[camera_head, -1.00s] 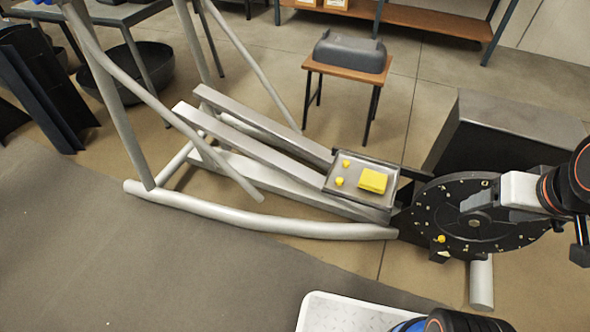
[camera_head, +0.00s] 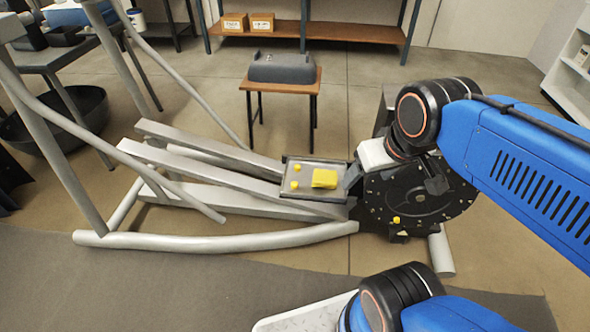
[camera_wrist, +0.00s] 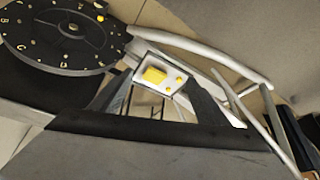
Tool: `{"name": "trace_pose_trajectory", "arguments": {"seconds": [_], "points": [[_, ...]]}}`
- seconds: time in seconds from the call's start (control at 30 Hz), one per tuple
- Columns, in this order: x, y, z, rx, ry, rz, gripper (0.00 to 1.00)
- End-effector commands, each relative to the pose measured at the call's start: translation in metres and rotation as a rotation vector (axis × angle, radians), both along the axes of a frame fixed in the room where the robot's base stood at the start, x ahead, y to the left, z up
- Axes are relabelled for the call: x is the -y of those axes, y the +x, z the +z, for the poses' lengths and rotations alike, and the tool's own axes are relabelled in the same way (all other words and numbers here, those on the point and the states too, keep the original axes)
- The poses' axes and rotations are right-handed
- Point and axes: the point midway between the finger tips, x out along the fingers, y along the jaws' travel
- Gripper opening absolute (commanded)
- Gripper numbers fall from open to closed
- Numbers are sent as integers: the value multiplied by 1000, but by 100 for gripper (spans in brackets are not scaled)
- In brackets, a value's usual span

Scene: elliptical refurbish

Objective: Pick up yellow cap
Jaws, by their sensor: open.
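Two small yellow caps, one behind (camera_head: 297,168) and one nearer (camera_head: 294,185), sit on a grey tray (camera_head: 318,204) left of a yellow block (camera_head: 325,178). My gripper (camera_head: 395,182) is open and empty, in front of the disc in the picture, right of the tray. Its dark fingers (camera_wrist: 156,92) are spread in the wrist view.
The tray rests on the grey elliptical frame (camera_head: 215,240), with long rails and upright bars at left. A small wooden table (camera_head: 283,87) holding a dark cover (camera_head: 282,68) stands behind. A shelf (camera_head: 340,31) lines the back. Floor between is open.

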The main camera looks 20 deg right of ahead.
Motion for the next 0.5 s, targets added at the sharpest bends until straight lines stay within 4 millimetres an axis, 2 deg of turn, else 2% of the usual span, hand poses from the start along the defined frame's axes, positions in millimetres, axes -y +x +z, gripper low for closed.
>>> {"name": "trace_pose_trajectory", "arguments": {"seconds": [0.33,0.37,0.47,0.5], "points": [[0,0,0,0,0,0,69],[0,0,0,0,0,0,66],[0,2,1,-3,4,-10,42],[-1,4,1,-7,11,-22,39]]}}
